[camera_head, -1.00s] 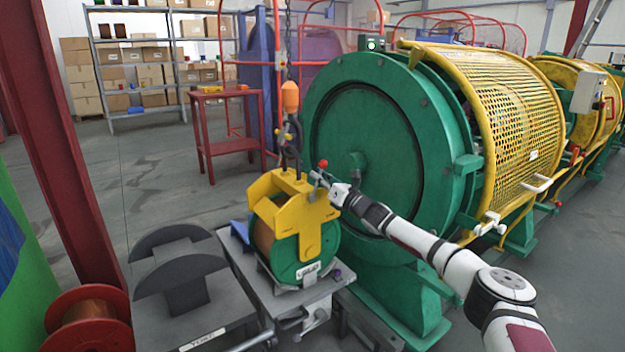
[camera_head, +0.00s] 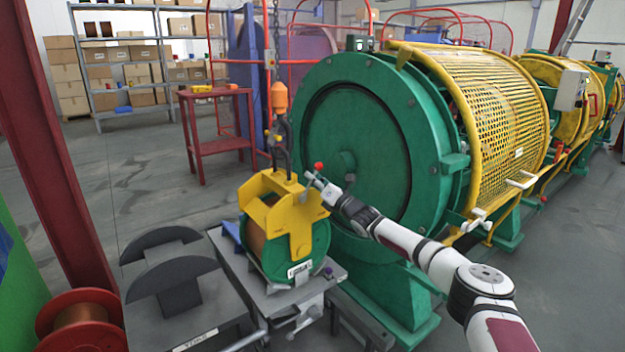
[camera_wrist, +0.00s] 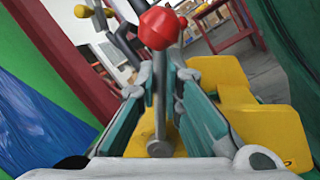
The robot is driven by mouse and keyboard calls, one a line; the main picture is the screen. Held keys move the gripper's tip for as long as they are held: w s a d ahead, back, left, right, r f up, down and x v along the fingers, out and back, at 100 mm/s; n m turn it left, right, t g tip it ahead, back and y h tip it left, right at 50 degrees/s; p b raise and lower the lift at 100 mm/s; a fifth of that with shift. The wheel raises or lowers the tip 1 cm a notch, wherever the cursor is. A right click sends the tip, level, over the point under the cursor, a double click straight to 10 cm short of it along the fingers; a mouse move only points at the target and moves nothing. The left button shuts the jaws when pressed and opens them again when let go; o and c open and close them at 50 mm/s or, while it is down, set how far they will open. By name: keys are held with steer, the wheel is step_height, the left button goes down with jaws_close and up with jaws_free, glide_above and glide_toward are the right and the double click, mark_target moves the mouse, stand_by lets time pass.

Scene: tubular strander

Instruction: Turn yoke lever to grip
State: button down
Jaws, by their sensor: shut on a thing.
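The yellow yoke (camera_head: 292,215) straddles a green-flanged reel (camera_head: 318,240) on a grey stand and hangs below a hoist hook (camera_head: 281,135). The yoke lever is a grey rod with a red ball end (camera_head: 318,166), at the yoke's upper right. In the wrist view the red ball (camera_wrist: 163,28) stands beyond the fingertips, and the rod runs down between the fingers. My gripper (camera_head: 314,180) is shut on the lever; its fingers (camera_wrist: 164,85) lie on both sides of the rod. Yellow yoke parts (camera_wrist: 265,135) show behind the right finger. The lever's pivot is not clear.
The large green strander disc (camera_head: 365,140) stands close behind my gripper, with a yellow mesh guard (camera_head: 490,110) to its right. A grey cradle (camera_head: 175,275) stands left of the reel. A red table (camera_head: 215,120) is farther back.

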steer(key=c, duration=1.7)
jaws_free()
steer(key=shift+w, duration=0.1)
steer(key=shift+f, duration=0.1)
steer(key=v, duration=1.2)
